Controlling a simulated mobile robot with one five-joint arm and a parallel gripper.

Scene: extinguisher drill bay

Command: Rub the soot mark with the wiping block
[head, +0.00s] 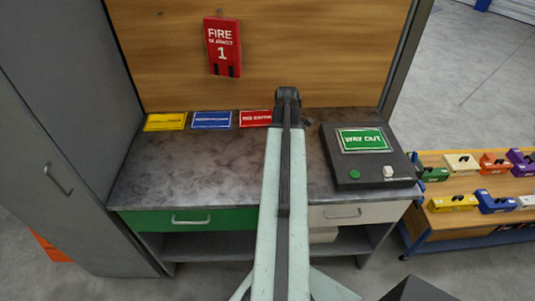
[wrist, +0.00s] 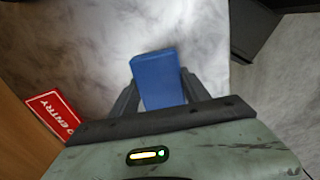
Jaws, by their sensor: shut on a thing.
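In the wrist view, my gripper (wrist: 158,92) is shut on a blue block (wrist: 158,68), which is most likely the wiping block. It holds the block over the mottled grey worktop (head: 150,180). In the head view, my arm reaches to the back of the worktop, and its end hides the fingers and the block. I cannot tell whether the block touches the surface. The worktop has cloudy dark and light patches all over, and I cannot pick out the soot mark for certain from them.
Yellow (head: 165,121), blue (head: 211,120) and red (head: 255,118) signs lie along the worktop's back edge. A black box with a green WAY OUT sign (head: 362,140) stands to the right. A wooden back panel (head: 270,50) rises behind. A tall grey cabinet (head: 70,120) stands left.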

